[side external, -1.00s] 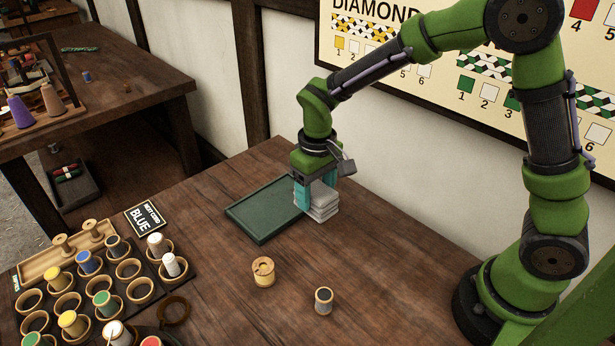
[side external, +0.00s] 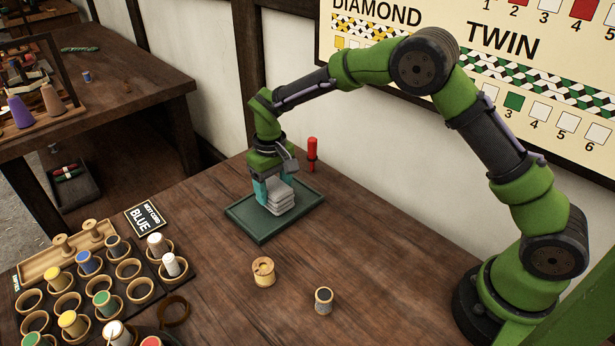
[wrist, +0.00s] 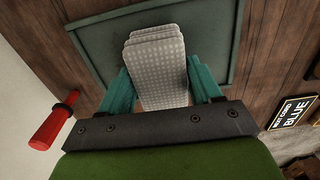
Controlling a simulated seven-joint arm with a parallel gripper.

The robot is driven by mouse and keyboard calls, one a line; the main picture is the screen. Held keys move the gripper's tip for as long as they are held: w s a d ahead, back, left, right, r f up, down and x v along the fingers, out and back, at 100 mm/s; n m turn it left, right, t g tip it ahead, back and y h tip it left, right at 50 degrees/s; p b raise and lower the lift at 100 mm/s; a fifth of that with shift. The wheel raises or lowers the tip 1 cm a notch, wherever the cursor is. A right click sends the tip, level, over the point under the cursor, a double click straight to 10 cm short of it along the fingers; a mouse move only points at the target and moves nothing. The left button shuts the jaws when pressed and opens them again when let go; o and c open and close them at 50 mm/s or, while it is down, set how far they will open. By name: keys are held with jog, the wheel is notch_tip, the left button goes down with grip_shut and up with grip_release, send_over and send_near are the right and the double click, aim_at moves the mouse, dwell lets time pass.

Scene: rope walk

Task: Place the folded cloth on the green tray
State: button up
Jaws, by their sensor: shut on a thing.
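The folded cloth (side external: 281,197) is a light grey layered stack over the middle of the green tray (side external: 262,231). My gripper (side external: 271,190) is shut on the cloth, with a teal finger on each side of it. In the wrist view the cloth (wrist: 157,70) sits between the two fingers (wrist: 160,88), and the tray (wrist: 85,38) shows behind it. The cloth looks at or just above the tray's floor; I cannot tell whether it touches. The side of the cloth behind the gripper is hidden in the side view.
A red-handled tool (side external: 312,155) stands near the wall behind the tray. A wooden spool (side external: 263,272) and a smaller spool (side external: 323,300) stand in front. A rack of ring holders with coloured spools (side external: 97,290) and a "BLUE" sign (side external: 146,219) are at left.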

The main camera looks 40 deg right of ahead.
jog(key=shift+f, duration=0.15)
jog(key=o, duration=1.1)
